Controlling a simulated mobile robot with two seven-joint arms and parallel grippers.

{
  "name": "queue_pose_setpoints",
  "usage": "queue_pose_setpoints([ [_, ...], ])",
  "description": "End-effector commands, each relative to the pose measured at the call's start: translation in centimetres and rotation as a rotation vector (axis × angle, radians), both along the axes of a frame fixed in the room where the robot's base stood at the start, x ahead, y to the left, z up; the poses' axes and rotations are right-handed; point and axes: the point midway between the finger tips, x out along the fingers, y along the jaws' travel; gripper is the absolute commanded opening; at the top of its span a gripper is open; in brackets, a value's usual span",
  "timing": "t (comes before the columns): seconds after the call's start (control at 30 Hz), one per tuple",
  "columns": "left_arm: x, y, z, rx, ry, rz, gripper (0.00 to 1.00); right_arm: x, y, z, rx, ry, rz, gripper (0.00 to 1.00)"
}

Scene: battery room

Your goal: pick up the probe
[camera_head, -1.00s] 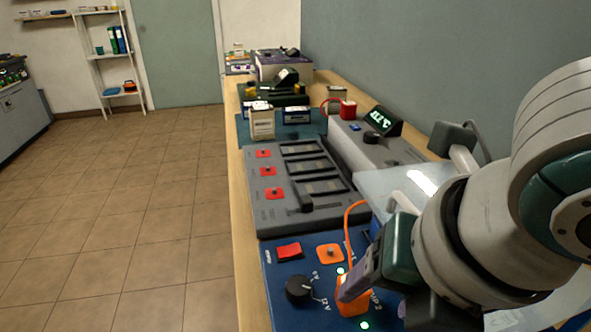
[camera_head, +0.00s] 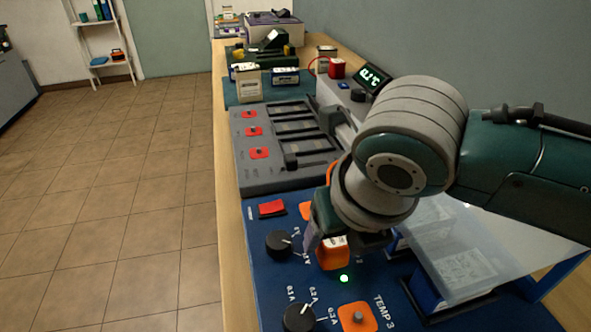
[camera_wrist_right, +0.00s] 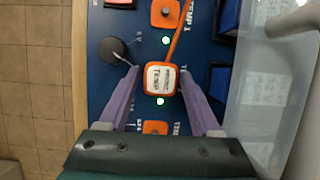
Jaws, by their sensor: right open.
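The probe (camera_wrist_right: 161,78) is a small orange block with a white label and an orange cable. In the right wrist view it sits between the two purple fingers of my right gripper (camera_wrist_right: 159,72), with a gap to each finger, so the gripper is open. In the head view the probe (camera_head: 333,256) is on the blue panel (camera_head: 262,270), partly hidden by my right gripper (camera_head: 322,247). My left gripper is not in view.
Black knobs (camera_head: 279,244), a red switch (camera_head: 271,208) and a green light (camera_head: 344,278) are near the probe. A clear cover (camera_head: 455,250) stands to the right. A grey battery tray (camera_head: 262,180) lies behind the panel.

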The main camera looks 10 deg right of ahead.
Motion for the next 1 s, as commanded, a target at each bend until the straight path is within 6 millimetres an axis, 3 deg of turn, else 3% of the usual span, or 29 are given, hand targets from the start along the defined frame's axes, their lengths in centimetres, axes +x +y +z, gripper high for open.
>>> queue_pose_setpoints([
  [0.1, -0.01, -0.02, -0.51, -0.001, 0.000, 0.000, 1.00, 0.43, 0.00, -1.25, 0.000, 0.000, 0.000, 0.65],
  [0.37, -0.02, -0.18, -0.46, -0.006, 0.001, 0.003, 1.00, 0.54, -0.03, -1.35, 0.000, -0.001, 0.000, 0.65],
  [0.9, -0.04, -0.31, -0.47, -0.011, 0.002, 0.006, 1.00, 0.52, -0.04, -1.33, -0.001, -0.001, 0.000, 0.04],
  [1.0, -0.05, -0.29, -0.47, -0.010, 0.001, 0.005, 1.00, 0.53, -0.05, -1.33, -0.001, -0.001, 0.000, 0.00],
])
